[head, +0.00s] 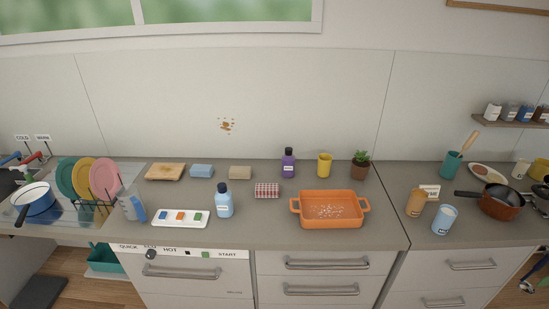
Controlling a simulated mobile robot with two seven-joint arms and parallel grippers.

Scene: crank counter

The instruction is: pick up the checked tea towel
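The checked tea towel (267,190) is a small folded red-and-white block lying flat on the counter, near the middle of the head view. It lies between the blue bottle (224,200) on its left and the orange baking dish (329,210) on its right, apart from both. Nothing covers it. Neither of my grippers shows in the head view.
Behind the towel lie a beige sponge (240,173), a blue sponge (202,171) and a purple bottle (288,162). A white tray (181,218) with coloured blocks is at front left. The counter (270,225) in front of the towel is clear.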

